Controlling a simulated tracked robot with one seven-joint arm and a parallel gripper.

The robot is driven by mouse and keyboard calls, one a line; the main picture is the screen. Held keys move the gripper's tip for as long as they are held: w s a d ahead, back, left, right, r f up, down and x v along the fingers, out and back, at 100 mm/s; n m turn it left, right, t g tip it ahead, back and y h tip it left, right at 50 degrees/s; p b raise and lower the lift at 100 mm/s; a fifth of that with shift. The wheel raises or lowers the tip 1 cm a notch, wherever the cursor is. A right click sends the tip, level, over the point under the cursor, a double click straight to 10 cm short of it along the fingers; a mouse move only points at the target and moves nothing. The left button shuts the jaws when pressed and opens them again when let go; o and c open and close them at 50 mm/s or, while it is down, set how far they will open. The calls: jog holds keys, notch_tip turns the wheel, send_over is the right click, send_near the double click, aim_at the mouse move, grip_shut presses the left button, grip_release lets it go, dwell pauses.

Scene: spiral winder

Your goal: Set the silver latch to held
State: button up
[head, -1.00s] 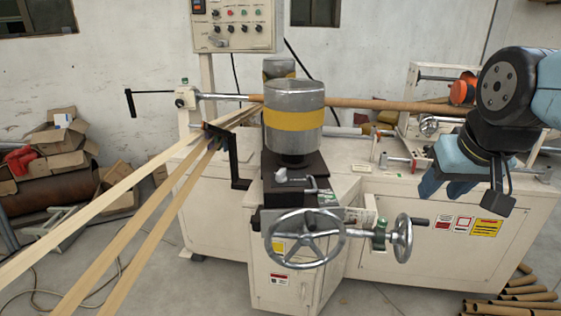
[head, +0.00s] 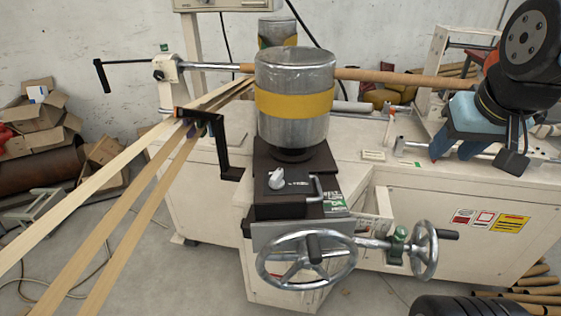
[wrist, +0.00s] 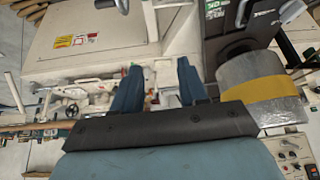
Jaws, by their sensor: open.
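The silver latch appears to be the small silver turn-knob (head: 276,180) on top of the dark block (head: 262,208) under the grey drum. A line of small markings, too small to read, lies right of it. The silver knob also shows at the top right edge of the wrist view (wrist: 291,10). My gripper (head: 456,148) is at the right in the head view, well away from the knob, above the machine's white top. In the wrist view its two blue fingers (wrist: 157,78) are spread with nothing between them.
The grey drum with a yellow band (head: 294,103) rises behind the knob. A bent handle (head: 318,188) is beside it. Two handwheels (head: 306,262) (head: 424,248) stand in front. A black crank (head: 222,145) and paper strips (head: 130,205) are at the left.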

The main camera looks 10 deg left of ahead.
jog(key=shift+d, duration=0.1)
jog(key=m+g, duration=0.4)
jog(key=g, duration=0.2)
send_over(278, 172)
notch_tip(278, 172, down, 3)
notch_tip(278, 172, down, 13)
jog(key=shift+f, duration=0.15)
jog(key=shift+n, duration=0.3)
grip_shut()
